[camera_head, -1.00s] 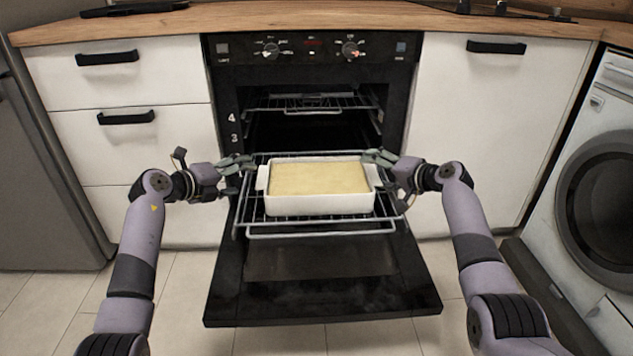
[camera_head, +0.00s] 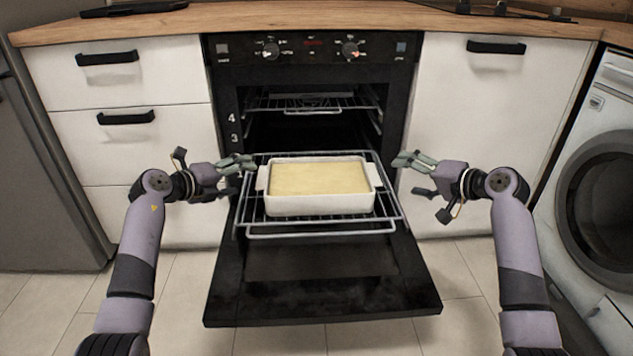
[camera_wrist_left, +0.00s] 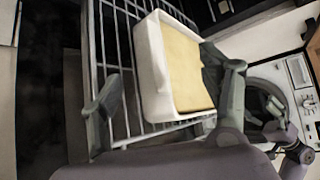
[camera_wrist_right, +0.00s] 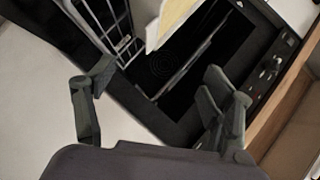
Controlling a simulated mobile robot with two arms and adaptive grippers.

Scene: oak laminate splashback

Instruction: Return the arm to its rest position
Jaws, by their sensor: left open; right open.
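My left gripper (camera_head: 240,170) is open beside the left end of a white baking dish (camera_head: 318,204) with a pale yellow filling. In the left wrist view the dish (camera_wrist_left: 152,70) shows beyond the open fingers (camera_wrist_left: 165,100); contact with its handle cannot be told. The dish sits level on the pulled-out wire rack (camera_head: 322,234). My right gripper (camera_head: 420,175) is open and empty, apart from the dish on its right side. In the right wrist view its fingers (camera_wrist_right: 160,95) are spread with nothing between them.
The black oven door (camera_head: 322,290) hangs open below the rack. An upper rack (camera_head: 315,103) is inside the oven. White cabinets (camera_head: 495,120) flank it, a washing machine (camera_head: 600,190) stands at the right, and a wooden worktop (camera_head: 320,18) runs above.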

